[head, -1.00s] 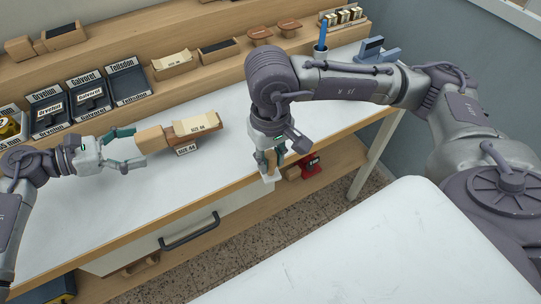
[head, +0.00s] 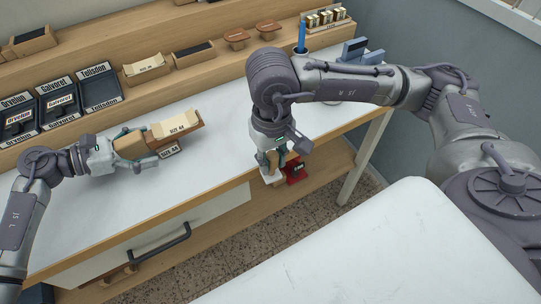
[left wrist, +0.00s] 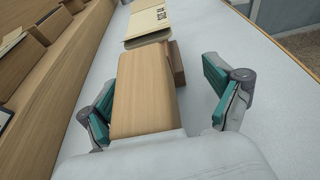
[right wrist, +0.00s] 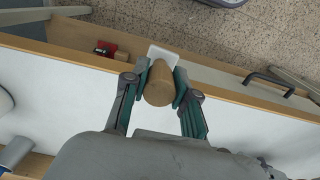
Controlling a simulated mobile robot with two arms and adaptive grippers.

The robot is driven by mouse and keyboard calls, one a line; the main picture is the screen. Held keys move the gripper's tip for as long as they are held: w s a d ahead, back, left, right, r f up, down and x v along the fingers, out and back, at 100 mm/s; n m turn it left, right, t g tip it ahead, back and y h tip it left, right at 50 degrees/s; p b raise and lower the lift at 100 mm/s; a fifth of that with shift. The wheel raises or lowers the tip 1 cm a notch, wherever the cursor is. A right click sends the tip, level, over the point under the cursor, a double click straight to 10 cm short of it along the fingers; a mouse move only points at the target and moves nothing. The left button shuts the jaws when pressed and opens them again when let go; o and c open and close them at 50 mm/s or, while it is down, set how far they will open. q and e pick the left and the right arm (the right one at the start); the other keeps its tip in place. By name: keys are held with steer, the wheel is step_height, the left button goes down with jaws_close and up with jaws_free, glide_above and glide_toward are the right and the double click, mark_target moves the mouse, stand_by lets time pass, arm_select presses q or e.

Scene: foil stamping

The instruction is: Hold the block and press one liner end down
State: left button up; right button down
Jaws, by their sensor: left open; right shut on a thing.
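A wooden block (head: 130,144) lies on the white bench top, with a "SIZE 44" tag at its front. A cream liner (head: 178,124) marked with its size lies over the block's far end; it also shows in the left wrist view (left wrist: 147,22). My left gripper (left wrist: 157,98) is open, with one finger on each side of the block's near end (left wrist: 145,95) and a visible gap on the right. My right gripper (right wrist: 160,75) is shut on a round wooden handle (right wrist: 159,90) with a white pad (right wrist: 164,54) at its end, held upright by the bench's front edge.
Black boxes (head: 58,98) stand at the back left. Small trays (head: 193,53) and brown stamps (head: 237,36) sit on the rear shelf. A blue pen (head: 301,36) stands upright at the back right. A red item (head: 294,171) is on the lower shelf. The bench between both grippers is clear.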

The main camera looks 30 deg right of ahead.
arm_select(q)
steer(key=shift+w+d+f, duration=0.15)
steer(key=shift+w, duration=0.05)
steer(key=shift+s, duration=0.1)
steer(key=c, duration=1.4)
steer(key=o, duration=0.9)
steer(key=v, duration=1.2)
